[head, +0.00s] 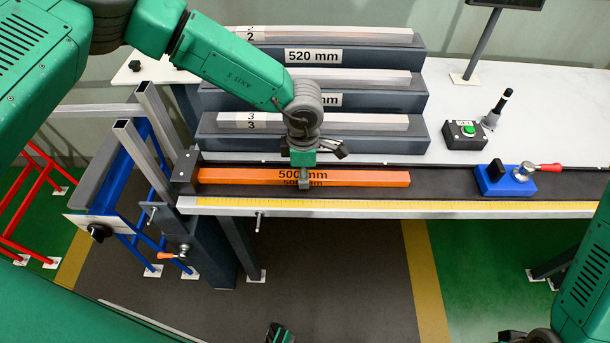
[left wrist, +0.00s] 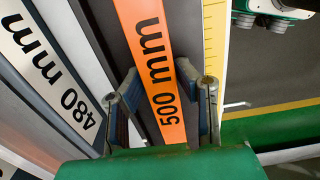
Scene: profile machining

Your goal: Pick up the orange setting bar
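The orange setting bar (head: 370,178), marked 500 mm, lies flat on the dark track along the bench's front. It also shows in the left wrist view (left wrist: 145,25), running between my fingers. My left gripper (head: 304,182) points down over the bar near its middle. In the left wrist view my left gripper (left wrist: 157,72) is open, one finger on each side of the bar, with gaps visible. Whether the fingers touch the bench is unclear. My right arm shows at the lower right of the head view; its fingers cannot be made out clearly.
A yellow scale (head: 450,207) runs along the bench's front edge. Stepped grey blocks hold grey bars (head: 370,123) behind. A metal stop (head: 186,170) stands at the bar's left end. A blue clamp block (head: 507,180) and green-button box (head: 464,134) are to the right.

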